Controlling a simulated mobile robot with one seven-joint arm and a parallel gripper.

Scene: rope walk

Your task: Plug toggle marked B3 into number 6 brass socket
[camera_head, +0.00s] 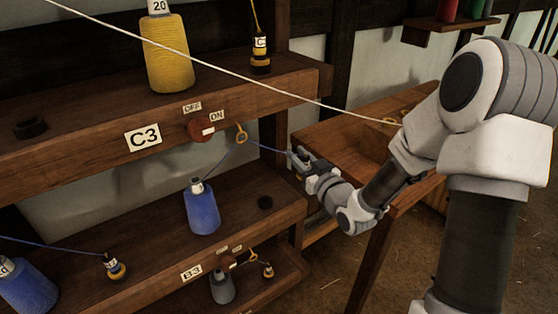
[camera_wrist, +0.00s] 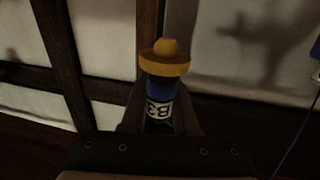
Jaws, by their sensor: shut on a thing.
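My gripper (camera_head: 300,160) is at the middle of the head view, to the right of the lower shelf's blue bobbin. It is shut on a toggle, seen close up in the wrist view (camera_wrist: 160,90). The toggle is dark blue with a yellow-orange flanged end, and its white label reads B3, upside down. A blue thread (camera_head: 266,148) runs from the gripper to a brass ring (camera_head: 241,134) and on towards the blue bobbin (camera_head: 201,208). I cannot make out a brass socket marked 6 in either view.
The C3 shelf (camera_head: 90,130) carries a yellow bobbin (camera_head: 167,55), a toggle (camera_head: 260,55) and a red knob (camera_head: 201,129). A wooden table (camera_head: 345,128) stands behind my gripper. A pale cord (camera_head: 270,90) crosses above.

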